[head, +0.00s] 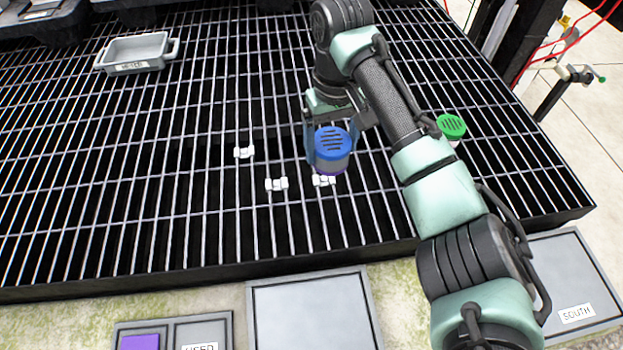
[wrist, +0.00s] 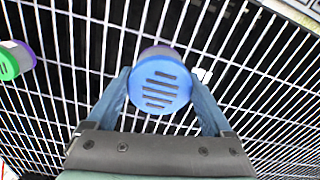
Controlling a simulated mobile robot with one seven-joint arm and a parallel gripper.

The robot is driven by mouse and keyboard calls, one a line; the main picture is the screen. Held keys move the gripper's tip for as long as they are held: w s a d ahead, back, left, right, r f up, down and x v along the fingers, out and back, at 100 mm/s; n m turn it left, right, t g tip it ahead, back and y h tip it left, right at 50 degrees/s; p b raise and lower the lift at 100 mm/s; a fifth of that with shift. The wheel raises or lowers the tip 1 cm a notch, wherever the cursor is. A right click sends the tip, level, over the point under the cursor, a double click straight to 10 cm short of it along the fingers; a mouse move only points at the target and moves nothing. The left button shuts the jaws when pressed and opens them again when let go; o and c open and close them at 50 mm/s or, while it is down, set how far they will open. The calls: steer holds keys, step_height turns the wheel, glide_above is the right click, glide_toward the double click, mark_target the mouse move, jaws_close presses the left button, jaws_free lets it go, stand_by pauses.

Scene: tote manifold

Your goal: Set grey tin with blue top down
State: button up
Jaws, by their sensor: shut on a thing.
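The grey tin with the blue top (head: 331,147) is upright between the fingers of my gripper (head: 330,150), over the black grating near its front edge. A purple band shows at the tin's bottom. In the wrist view the slotted blue top (wrist: 160,85) sits between the two blue-grey fingers of my gripper (wrist: 160,95), which is shut on it. Whether the tin's base touches the grating cannot be told.
A tin with a green top (head: 451,127) stands to the right, behind my arm. Small white clips (head: 276,184) lie on the grating (head: 150,200) near the held tin. A grey labelled tray (head: 136,52) is at the back left. Grey panels (head: 312,310) lie along the front.

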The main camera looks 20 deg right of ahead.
mark_target(332, 141)
step_height(332, 141, down, 9)
steer(key=b, duration=0.4)
steer(key=o, duration=1.2)
step_height(332, 141, up, 12)
steer(key=p, duration=0.6)
steer(key=shift+r, duration=0.1)
